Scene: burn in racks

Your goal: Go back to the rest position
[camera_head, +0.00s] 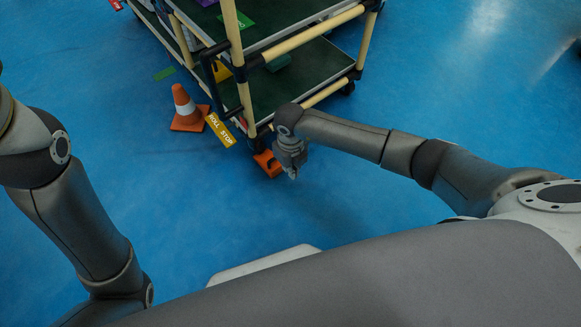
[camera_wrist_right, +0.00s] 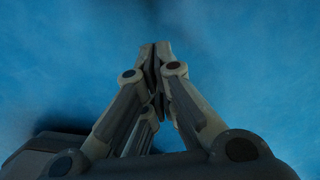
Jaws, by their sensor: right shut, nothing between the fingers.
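My right gripper (camera_head: 293,172) hangs at the end of my right arm, pointing down, in front of the near corner of a cart (camera_head: 262,98). In the right wrist view the fingers of my right gripper (camera_wrist_right: 155,52) are together with nothing between them, over bare blue floor (camera_wrist_right: 250,60). My left arm comes in at the left of the head view, but its gripper is out of the picture.
The cart has beige posts, dark green shelves and casters. An orange block (camera_head: 267,163) lies at its near corner. A yellow "ROLL STOP" tag (camera_head: 219,130) and an orange-white cone (camera_head: 186,108) are left of it. Blue floor is free on the right.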

